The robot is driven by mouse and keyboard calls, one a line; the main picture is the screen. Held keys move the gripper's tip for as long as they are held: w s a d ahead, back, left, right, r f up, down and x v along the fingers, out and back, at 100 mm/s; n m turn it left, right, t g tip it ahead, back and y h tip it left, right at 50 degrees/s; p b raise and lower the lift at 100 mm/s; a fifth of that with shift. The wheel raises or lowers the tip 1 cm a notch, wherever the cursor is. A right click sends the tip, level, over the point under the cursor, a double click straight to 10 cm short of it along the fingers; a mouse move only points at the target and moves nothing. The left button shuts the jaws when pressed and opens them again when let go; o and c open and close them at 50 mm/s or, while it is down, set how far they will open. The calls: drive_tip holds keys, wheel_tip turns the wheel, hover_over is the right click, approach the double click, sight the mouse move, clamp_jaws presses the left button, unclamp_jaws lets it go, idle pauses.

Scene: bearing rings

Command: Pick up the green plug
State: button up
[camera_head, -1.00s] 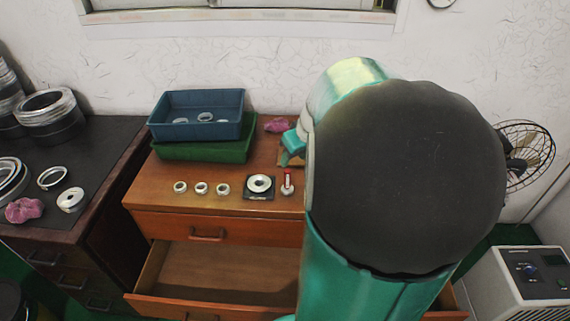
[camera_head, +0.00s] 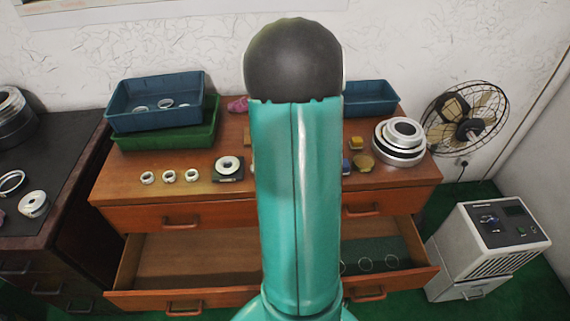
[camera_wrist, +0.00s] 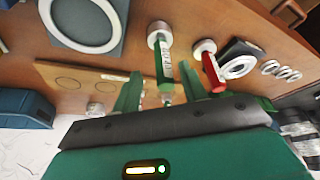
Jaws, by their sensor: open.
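The green plug (camera_wrist: 163,66) shows in the wrist view, with a green labelled grip and a silver round head, on the brown cabinet top. My gripper (camera_wrist: 159,72) is open, its two green fingers on either side of the plug's grip in the picture. I cannot tell whether a finger touches it. A red plug (camera_wrist: 213,72) with a silver head stands just right of the right finger. In the head view my arm hides the gripper and both plugs.
Blue bin (camera_head: 158,121) and green bin (camera_head: 170,141) are stacked back left on the cabinet. A ring on a black plate (camera_wrist: 238,62) lies right of the red plug. A wooden board (camera_wrist: 65,76) lies left. The open drawer (camera_head: 190,260) juts out in front.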

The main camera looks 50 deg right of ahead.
drive_tip(key=x, duration=0.4)
drive_tip(key=shift+w+a+f, duration=0.2)
drive_tip(key=shift+w+f, duration=0.05)
drive_tip(key=shift+f, duration=0.1)
drive_tip(key=shift+c, duration=0.2)
clamp_jaws()
drive_tip(key=shift+r, duration=0.15)
